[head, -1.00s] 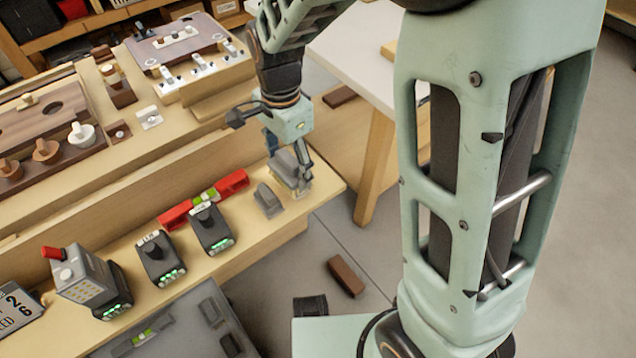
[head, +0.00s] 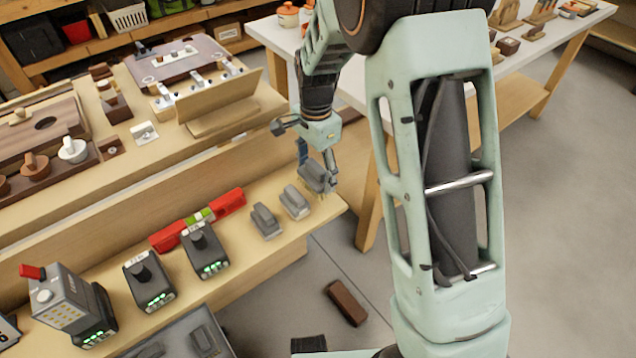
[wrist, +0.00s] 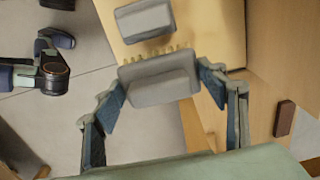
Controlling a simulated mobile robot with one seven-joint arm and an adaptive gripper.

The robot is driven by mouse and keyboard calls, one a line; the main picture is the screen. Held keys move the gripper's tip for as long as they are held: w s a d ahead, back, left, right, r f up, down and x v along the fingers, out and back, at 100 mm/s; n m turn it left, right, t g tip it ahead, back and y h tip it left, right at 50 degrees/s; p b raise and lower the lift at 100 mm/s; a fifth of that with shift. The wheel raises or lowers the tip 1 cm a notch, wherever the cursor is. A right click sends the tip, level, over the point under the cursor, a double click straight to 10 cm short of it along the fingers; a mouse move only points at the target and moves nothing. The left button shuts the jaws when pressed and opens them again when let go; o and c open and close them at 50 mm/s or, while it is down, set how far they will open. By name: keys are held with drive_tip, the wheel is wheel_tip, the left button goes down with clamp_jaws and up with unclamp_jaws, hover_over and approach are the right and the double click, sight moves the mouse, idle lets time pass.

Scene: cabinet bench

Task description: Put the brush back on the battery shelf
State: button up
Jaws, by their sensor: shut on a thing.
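The brush (head: 314,176) is a grey block with a raised grip and yellowish bristles along one edge. My gripper (head: 322,164) is shut on it. In the wrist view the brush (wrist: 160,82) sits between both fingers (wrist: 165,86). It is at the right end of the pale wooden battery shelf (head: 215,290); I cannot tell whether it touches the shelf. A similar grey block (head: 294,202) lies just left of it and also shows in the wrist view (wrist: 145,20). Another grey block (head: 265,221) lies farther left.
Two black batteries with green lights (head: 203,251) (head: 149,281) and a red level (head: 198,220) lie on the shelf. A grey device with a red part (head: 65,305) stands at the left. A brown block (head: 346,302) is on the floor. A raised bench (head: 170,155) runs behind.

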sight(318, 163)
drive_tip(key=shift+w+d+f, duration=0.2)
drive_tip(key=shift+w+f, duration=0.1)
drive_tip(key=shift+f, duration=0.15)
drive_tip(key=shift+w+d+f+b, duration=0.15)
drive_tip(key=shift+f+b, duration=0.4)
drive_tip(key=shift+f, duration=1.05)
drive_tip(key=shift+f, duration=0.2)
drive_tip(key=o, duration=1.1)
drive_tip(key=shift+o, duration=0.2)
drive_tip(key=shift+r, duration=0.1)
wheel_tip(318, 163, up, 12)
drive_tip(key=p, duration=0.3)
drive_tip(key=shift+r, duration=0.1)
